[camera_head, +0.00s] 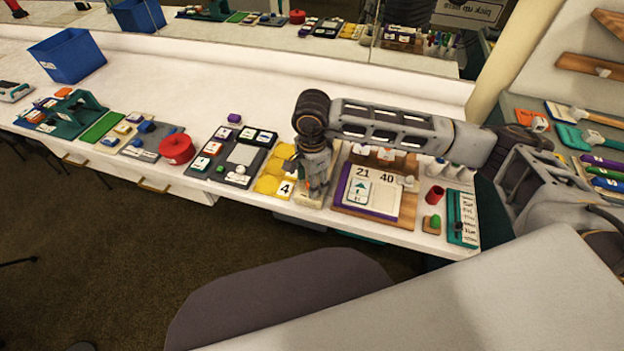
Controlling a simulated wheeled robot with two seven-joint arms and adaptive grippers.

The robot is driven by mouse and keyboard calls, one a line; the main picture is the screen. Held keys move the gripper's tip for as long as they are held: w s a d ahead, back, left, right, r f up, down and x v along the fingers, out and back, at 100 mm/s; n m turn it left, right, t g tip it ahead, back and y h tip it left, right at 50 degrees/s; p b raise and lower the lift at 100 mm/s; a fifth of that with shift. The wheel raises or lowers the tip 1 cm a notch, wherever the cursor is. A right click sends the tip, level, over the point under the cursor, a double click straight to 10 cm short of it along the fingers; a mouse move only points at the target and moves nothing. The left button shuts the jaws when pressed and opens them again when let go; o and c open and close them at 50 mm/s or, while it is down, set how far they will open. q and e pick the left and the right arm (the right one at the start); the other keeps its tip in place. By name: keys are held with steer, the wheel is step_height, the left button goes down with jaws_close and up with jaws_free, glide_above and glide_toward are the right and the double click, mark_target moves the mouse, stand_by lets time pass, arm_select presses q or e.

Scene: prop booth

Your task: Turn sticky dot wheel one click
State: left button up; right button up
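My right arm reaches in from the right, and its gripper (314,188) points down at the table's front edge, over a pale board (329,176). Just left of it is a yellow lobed piece (267,185) with a white tile marked "4" (286,189). I cannot tell whether this yellow piece is the sticky dot wheel. The gripper hides part of the board and whatever lies beneath it. The fingers are too small and dark to tell whether they are open or touching anything. My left gripper is not in view.
To the left are a dark tile board (238,157) and a red round piece (177,149).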

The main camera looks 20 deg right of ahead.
steer(key=shift+r, duration=0.1)
step_height(320, 180, up, 12)
stand_by(1.0)
stand_by(0.5)
